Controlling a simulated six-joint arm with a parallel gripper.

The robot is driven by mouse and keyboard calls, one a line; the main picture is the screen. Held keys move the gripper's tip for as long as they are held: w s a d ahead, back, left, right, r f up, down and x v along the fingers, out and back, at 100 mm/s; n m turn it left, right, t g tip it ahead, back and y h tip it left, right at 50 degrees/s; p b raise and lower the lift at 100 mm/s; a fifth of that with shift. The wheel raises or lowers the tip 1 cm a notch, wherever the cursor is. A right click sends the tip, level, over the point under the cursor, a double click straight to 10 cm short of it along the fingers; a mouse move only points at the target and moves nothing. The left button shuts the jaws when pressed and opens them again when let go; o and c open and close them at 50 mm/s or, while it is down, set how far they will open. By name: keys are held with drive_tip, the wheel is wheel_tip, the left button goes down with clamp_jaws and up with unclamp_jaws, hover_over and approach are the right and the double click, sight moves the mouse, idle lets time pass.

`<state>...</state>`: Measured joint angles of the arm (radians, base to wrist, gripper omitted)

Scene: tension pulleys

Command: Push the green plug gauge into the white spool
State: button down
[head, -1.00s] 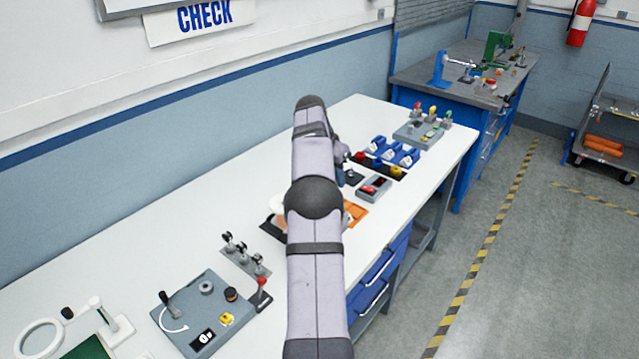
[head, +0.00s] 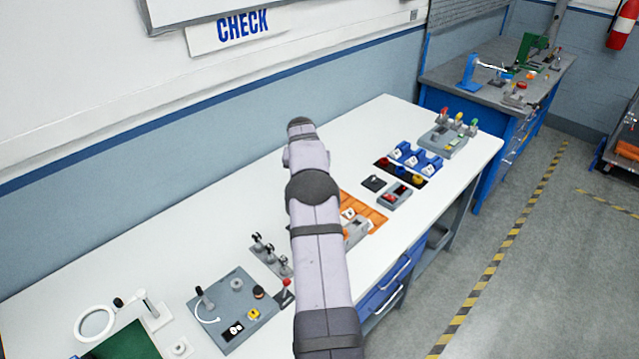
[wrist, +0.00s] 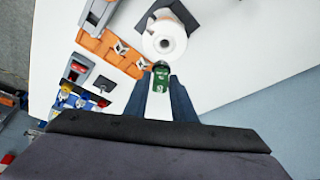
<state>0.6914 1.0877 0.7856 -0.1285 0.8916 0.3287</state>
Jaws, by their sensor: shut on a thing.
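In the wrist view my gripper (wrist: 160,84) is shut on the green plug gauge (wrist: 161,72), which sits between the two dark fingertips with pale markings on its face. The white spool (wrist: 165,42) is just beyond the gauge, seen from above with a round grey hole in its middle. In the head view my arm hides the gripper, gauge and spool.
An orange tray (wrist: 104,51) with metal blocks lies left of the spool. Blue holders (head: 416,158), a grey box with a red display (head: 394,194) and a grey panel (head: 238,309) stand on the white bench. The bench behind the arm is clear.

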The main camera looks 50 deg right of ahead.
drive_tip(key=shift+w+d+r+n+t, duration=0.15)
drive_tip(key=shift+w+n, duration=0.1)
drive_tip(key=shift+n, duration=0.25)
drive_tip(key=shift+w+d+r+n+t, duration=0.1)
drive_tip(key=shift+w+n+t, duration=0.1)
drive_tip(key=shift+n, duration=0.3)
drive_tip(key=shift+f, duration=0.2)
wheel_tip(320, 180, down, 7)
drive_tip(key=b, duration=0.4)
drive_tip(key=shift+r+b, duration=0.15)
drive_tip(key=shift+b, duration=0.25)
drive_tip(key=shift+f, duration=0.45)
idle(1.1)
drive_tip(key=shift+f+b, duration=0.8)
drive_tip(key=shift+f, duration=0.1)
drive_tip(key=shift+s+a+f, duration=0.2)
drive_tip(key=shift+s+f, duration=0.05)
drive_tip(key=shift+f, duration=0.15)
idle(0.3)
drive_tip(key=c, duration=1.4)
unclamp_jaws()
drive_tip(key=shift+r, duration=0.1)
